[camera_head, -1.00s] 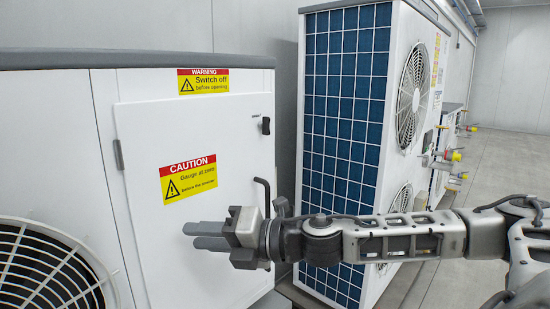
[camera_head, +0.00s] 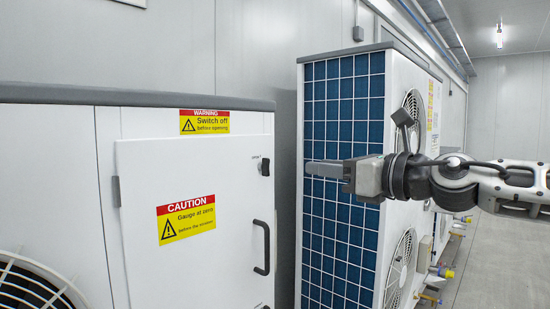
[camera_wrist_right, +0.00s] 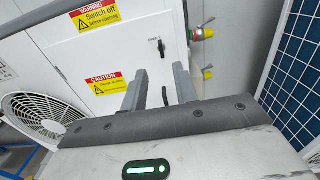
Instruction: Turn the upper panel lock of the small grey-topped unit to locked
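The small grey-topped unit (camera_head: 60,93) stands at the left in the head view, with a white front panel (camera_head: 150,270). Its upper panel lock (camera_head: 265,166) is a small dark tab near the panel's upper right corner. The lock also shows in the right wrist view (camera_wrist_right: 161,47), ahead of the fingers; its exact angle is hard to tell. My right gripper (camera_head: 310,168) is to the right of the lock in the head view, at about its height and apart from it. The right wrist view shows its two fingers (camera_wrist_right: 160,82) spread and empty. My left gripper is out of view.
A black handle (camera_head: 262,247) sits below the lock, with a small fitting (camera_head: 262,306) lower down. A tall unit with a blue gridded side (camera_head: 340,230) stands to the right. Valves with yellow caps (camera_head: 446,273) stick out farther back. Open floor (camera_head: 500,260) lies at the right.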

